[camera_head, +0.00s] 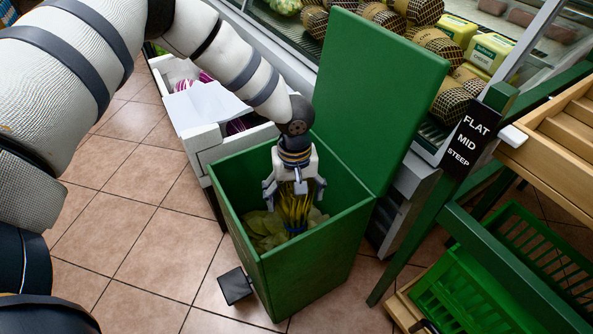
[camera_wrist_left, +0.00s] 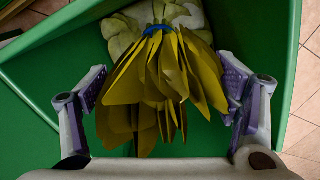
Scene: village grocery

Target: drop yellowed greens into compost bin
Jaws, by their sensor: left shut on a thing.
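The yellowed greens (camera_head: 293,207) are a bunch of yellow-brown leaves tied with a blue band; they also show in the left wrist view (camera_wrist_left: 165,80). My left gripper (camera_head: 294,190) points down into the open compost bin and is shut on the greens, with a finger on each side of the bunch. The green compost bin (camera_head: 312,286) has its lid (camera_head: 372,90) raised upright, and a pedal (camera_head: 236,286) sits at its front foot. Pale leaves (camera_head: 262,228) lie inside the bin below the bunch; they also show in the left wrist view (camera_wrist_left: 122,38). My right gripper is not in view.
A white crate (camera_head: 205,140) with paper and purple produce stands left of the bin. Behind the lid is a display case with netted goods (camera_head: 438,45) and yellow packs (camera_head: 488,50). A green crate (camera_head: 470,290) and wooden rack stand right. Tiled floor is clear at left.

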